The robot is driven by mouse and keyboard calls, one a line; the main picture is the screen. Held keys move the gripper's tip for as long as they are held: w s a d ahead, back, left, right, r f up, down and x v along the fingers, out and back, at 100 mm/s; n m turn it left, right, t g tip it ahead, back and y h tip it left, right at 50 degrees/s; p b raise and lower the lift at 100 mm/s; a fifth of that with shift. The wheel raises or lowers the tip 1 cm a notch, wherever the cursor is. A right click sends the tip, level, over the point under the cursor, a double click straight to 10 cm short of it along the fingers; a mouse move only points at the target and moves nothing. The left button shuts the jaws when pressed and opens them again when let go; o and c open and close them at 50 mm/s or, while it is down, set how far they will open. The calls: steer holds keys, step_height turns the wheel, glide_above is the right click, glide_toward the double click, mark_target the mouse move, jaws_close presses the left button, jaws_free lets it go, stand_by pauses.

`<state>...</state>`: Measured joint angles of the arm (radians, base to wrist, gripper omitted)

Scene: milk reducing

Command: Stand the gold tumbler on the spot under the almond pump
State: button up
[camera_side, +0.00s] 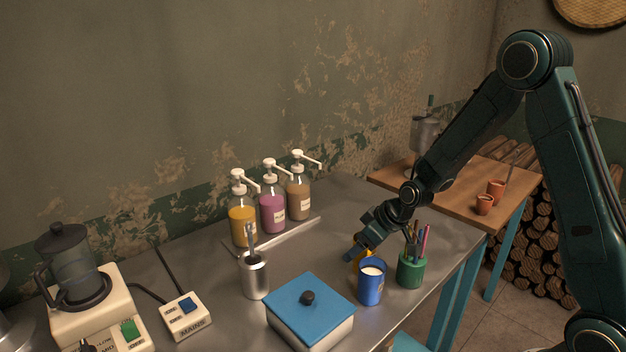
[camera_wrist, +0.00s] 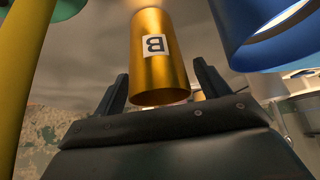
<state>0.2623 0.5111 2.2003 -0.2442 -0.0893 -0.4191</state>
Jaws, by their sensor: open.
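The gold tumbler (camera_wrist: 161,65) fills the middle of the wrist view, with a white label marked B that appears upside down. My gripper (camera_wrist: 160,72) is open, with one finger on each side of the tumbler; I cannot tell whether they touch it. In the side view my gripper (camera_side: 357,249) reaches low over the counter, and only a sliver of the gold tumbler (camera_side: 366,257) shows behind the blue cup. Three pump bottles stand in a row: yellow (camera_side: 243,226), pink (camera_side: 273,212) and brown (camera_side: 298,198). Their labels are too small to read, so I cannot tell which is almond.
The blue cup (camera_side: 371,289) and a green pen pot (camera_side: 411,271) stand close to my gripper. A blue-lidded box (camera_side: 309,311) and a metal canister (camera_side: 255,280) are left of them. Bare counter (camera_side: 308,250) lies between the bottles and my gripper.

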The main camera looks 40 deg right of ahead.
steer(key=shift+r, duration=0.15)
steer(key=v, duration=1.2)
stand_by(0.7)
steer(key=s+a+r, duration=0.2)
steer(key=s+r, duration=0.1)
steer(key=s, duration=0.4)
steer(key=s+a+r+m, duration=0.1)
steer(key=s+a+r, duration=0.1)
steer(key=s+r, duration=0.2)
steer(key=s+a+r+m+h, duration=0.1)
steer(key=s+a+r, duration=0.2)
steer(key=s, duration=0.6)
steer(key=shift+s+r+g, duration=0.4)
steer(key=shift+r, duration=0.3)
steer(key=shift+o, duration=0.5)
steer(key=shift+s, duration=0.5)
steer(key=shift+w, duration=0.1)
